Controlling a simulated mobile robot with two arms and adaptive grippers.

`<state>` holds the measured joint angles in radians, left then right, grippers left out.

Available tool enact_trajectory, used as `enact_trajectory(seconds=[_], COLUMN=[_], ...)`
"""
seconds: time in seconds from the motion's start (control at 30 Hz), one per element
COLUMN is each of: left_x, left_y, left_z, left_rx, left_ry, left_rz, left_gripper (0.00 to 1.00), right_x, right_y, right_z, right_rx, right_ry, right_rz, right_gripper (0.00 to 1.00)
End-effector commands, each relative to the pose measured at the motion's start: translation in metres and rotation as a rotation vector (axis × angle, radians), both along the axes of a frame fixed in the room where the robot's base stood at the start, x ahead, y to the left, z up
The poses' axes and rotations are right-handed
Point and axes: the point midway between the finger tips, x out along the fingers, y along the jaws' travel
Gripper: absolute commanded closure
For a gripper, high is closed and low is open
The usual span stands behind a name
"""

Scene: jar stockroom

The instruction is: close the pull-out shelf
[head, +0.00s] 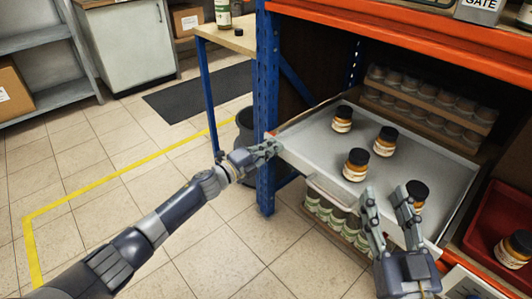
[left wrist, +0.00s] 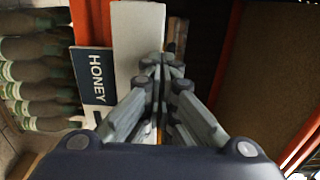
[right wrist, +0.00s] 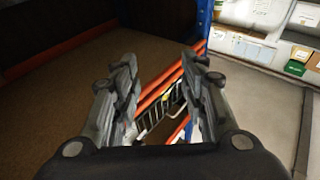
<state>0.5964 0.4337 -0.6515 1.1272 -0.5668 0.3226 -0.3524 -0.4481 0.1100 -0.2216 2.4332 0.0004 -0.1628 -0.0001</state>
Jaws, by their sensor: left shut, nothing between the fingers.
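The pull-out shelf (head: 320,149) is a grey tray sticking out of the rack, with several amber, black-lidded jars (head: 356,165) standing on it. My left gripper (head: 279,147) is shut and empty, its fingertips at the shelf's front left corner. I cannot tell whether they touch it. In the left wrist view, the shut fingers (left wrist: 161,66) lie over a pale panel (left wrist: 138,35) beside a HONEY label (left wrist: 95,75). My right gripper (head: 384,193) is open and empty in front of the shelf's front edge, partly hiding it and a jar (head: 417,192).
A blue upright (head: 267,100) stands beside the shelf's left side, with a dark bin (head: 244,130) behind it. Bottles (head: 335,214) stand below the shelf. A red bin (head: 505,205) holding a jar is at the right. The tiled floor at the left is clear.

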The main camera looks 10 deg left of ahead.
Motion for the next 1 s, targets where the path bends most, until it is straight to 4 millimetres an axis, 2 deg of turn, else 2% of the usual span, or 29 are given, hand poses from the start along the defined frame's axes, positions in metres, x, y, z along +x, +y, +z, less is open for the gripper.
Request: enact_trajectory(seconds=[0.2,0.43,0.63,1.0], left_x=[0.021,0.035,0.041,0.043], left_y=[-0.016,-0.026,-0.03,-0.031], left_z=[-0.001,-0.001,0.0,0.003], left_rx=[-0.002,-0.001,-0.001,-0.003], left_ry=[-0.001,0.0,0.0,-0.003], left_rz=[0.0,0.0,0.0,0.002], left_gripper=[1.0,1.0,1.0,1.0], right_x=[-0.018,-0.041,-0.052,-0.054], right_y=[0.002,0.0,-0.001,-0.001], right_z=[0.045,0.078,0.09,0.092], right_rx=[0.072,0.128,0.151,0.155], right_ry=[-0.254,-0.451,-0.528,-0.541], right_rz=[0.016,0.027,0.031,0.031], right_gripper=[0.6,0.6,0.6,0.6])
